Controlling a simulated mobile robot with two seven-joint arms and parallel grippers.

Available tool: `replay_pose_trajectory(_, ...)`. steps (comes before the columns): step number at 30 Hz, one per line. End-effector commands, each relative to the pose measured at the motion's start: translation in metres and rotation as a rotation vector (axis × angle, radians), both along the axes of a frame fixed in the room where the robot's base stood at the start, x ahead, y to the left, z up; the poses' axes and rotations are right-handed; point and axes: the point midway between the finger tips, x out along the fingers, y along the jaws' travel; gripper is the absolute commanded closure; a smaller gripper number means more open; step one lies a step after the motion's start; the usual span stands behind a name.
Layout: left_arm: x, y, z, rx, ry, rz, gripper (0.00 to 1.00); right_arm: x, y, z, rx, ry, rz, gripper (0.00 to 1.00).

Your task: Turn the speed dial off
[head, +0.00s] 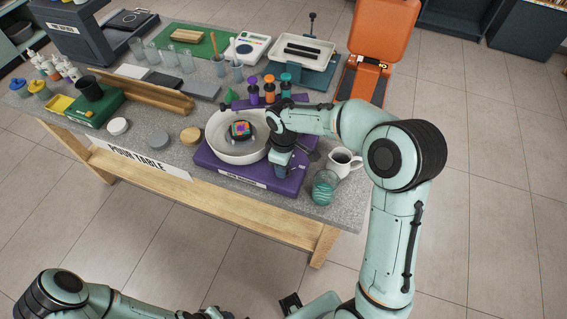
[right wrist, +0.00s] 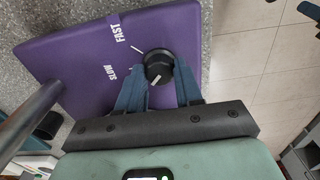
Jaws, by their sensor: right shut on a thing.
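The speed dial is a round black knob (right wrist: 158,66) on a purple machine base (right wrist: 90,60), printed SLOW and FAST. A white line on the knob points down in the right wrist view, away from both words. My right gripper (right wrist: 158,76) has its blue fingers on either side of the knob, shut on it. In the head view the right gripper (head: 280,172) is at the right part of the purple base (head: 215,172), hiding the dial. My left arm shows at the bottom left of the head view; its gripper is not clearly visible.
A white bowl (head: 222,148) with a colourful cube-like thing (head: 240,129) sits on the purple base, close left of my right gripper. A glass with teal contents (head: 324,187) and a white mug (head: 343,161) stand to the right, near the grey table's edge.

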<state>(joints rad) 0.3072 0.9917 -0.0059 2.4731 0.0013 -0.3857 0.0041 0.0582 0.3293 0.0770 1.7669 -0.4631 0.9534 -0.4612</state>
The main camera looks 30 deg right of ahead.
Motion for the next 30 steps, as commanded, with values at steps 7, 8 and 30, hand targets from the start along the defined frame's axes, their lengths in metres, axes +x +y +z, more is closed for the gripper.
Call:
replay_pose_trajectory(7, 0.0005, 0.0, 0.0007, 0.0, 0.0, 0.0, 0.57, 0.0, -0.0005, 0.0002, -0.001, 0.0, 0.022, 0.95)
replay_pose_trajectory(8, 0.0004, 0.0, 0.0007, 0.0, 0.0, 0.0, 0.57, 0.0, -0.0005, 0.0002, -0.001, 0.0, 0.022, 0.95)
replay_pose_trajectory(30, 0.0011, 0.0, 0.0018, 0.0, -0.001, 0.0, 0.57, 0.001, 0.0001, 0.0096, 0.0, -0.004, 0.019, 0.4)
